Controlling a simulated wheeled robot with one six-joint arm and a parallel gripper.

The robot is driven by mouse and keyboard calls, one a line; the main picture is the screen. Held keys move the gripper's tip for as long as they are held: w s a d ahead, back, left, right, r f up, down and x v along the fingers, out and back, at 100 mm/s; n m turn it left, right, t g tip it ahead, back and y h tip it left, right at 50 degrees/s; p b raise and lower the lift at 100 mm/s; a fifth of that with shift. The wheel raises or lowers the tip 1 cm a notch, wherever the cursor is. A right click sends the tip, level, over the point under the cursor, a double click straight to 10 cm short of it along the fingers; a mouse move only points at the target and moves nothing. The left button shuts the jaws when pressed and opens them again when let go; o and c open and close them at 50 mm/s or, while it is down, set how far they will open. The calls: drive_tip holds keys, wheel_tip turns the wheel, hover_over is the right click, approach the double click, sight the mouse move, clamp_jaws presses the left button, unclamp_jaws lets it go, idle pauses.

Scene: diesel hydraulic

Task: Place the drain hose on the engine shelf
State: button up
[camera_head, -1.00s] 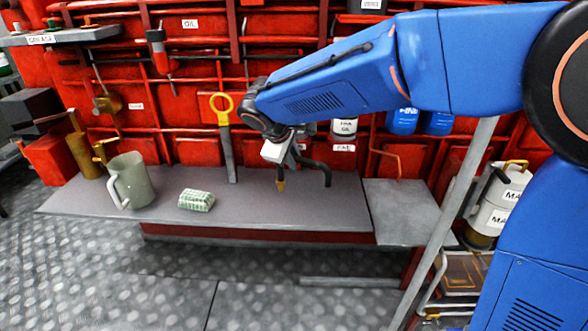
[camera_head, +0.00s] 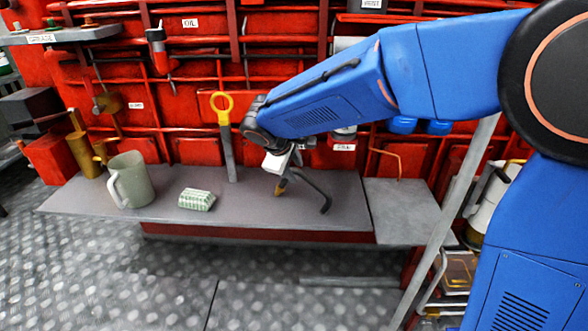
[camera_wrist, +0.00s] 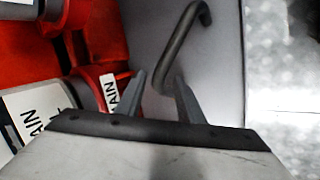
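The drain hose (camera_head: 318,188) is a dark bent tube with a brass-coloured end beside my gripper. My gripper (camera_head: 290,168) is over the right part of the long grey engine shelf (camera_head: 245,208). In the wrist view, the hose (camera_wrist: 181,42) runs between the two fingertips (camera_wrist: 160,80) and curls at its far end. The gripper appears shut on it. The hose is low over the shelf, its bent end pointing down and right. I cannot tell whether it touches the shelf. The gripper body partly hides the hose's middle.
A grey-green mug (camera_head: 134,181) and a green-white checked packet (camera_head: 196,199) stand on the shelf's left. A yellow-handled dipstick (camera_head: 226,135) rises at the back. A lower grey ledge (camera_head: 405,212) adjoins at right. Red engine panels (camera_head: 195,150) stand behind. The shelf's front middle is clear.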

drive_tip(key=v, duration=1.2)
drive_tip(key=shift+d+r, duration=0.1)
drive_tip(key=shift+r, duration=0.05)
